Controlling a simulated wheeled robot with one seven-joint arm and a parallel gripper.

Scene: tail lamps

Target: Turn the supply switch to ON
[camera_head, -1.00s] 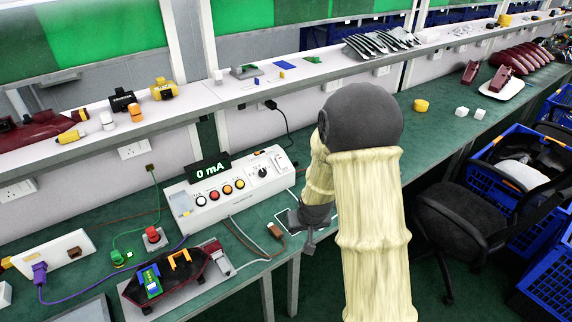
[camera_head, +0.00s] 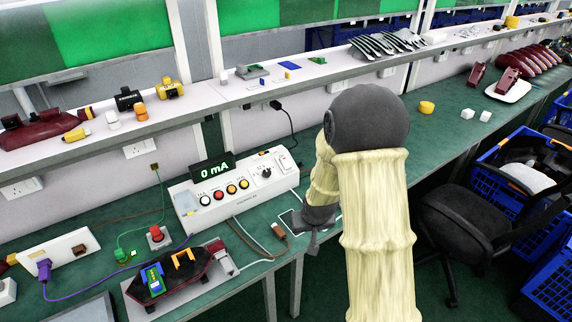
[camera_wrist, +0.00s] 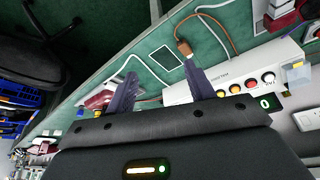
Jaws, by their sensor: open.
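The white supply box (camera_head: 235,192) stands on the green bench with a "0 mA" display (camera_head: 212,170) on top. Its sloped face has a row of coloured buttons, a black rotary knob (camera_head: 266,172) and a pale switch (camera_head: 285,161) at the right end. I cannot read the switch's labels or position. My gripper (camera_head: 312,240) is over the bench's front edge, right of and in front of the box, apart from it. In the wrist view my gripper (camera_wrist: 160,75) is open and empty; the box (camera_wrist: 210,80) lies beyond the right finger, which partly hides it.
A dark red lamp on a fixture (camera_head: 175,275) stands at the front left, with cables running to it. A brown connector (camera_head: 279,231) lies before the box. A red button unit (camera_head: 158,237) is left of it. A chair (camera_head: 470,225) stands at right.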

